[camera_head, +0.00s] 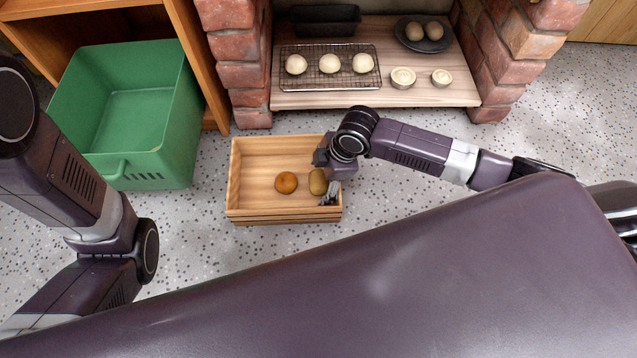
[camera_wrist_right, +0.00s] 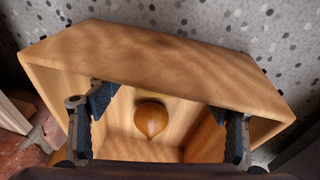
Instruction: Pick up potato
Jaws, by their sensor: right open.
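The potato (camera_head: 318,181) is a brown oval lying in the right part of a wooden crate (camera_head: 234,185) on the floor. A rounder orange-brown onion (camera_head: 286,182) lies to its left. My right gripper (camera_head: 326,177) is open and reaches into the crate's right side, close beside the potato; I cannot tell whether they touch. In the right wrist view the open fingers (camera_wrist_right: 165,120) are spread wide inside the crate (camera_wrist_right: 160,55). The onion (camera_wrist_right: 151,119) shows between and beyond them. I cannot make out the potato there. My left gripper is out of view.
A green bin (camera_head: 170,150) stands left of the crate. Behind is a brick plinth (camera_head: 237,75) with a wooden shelf (camera_head: 330,100) bearing a wire rack (camera_head: 330,82) of dough balls, two small cups, a dark tin (camera_head: 326,20) and a dark plate (camera_head: 425,45). Speckled floor is free around the crate.

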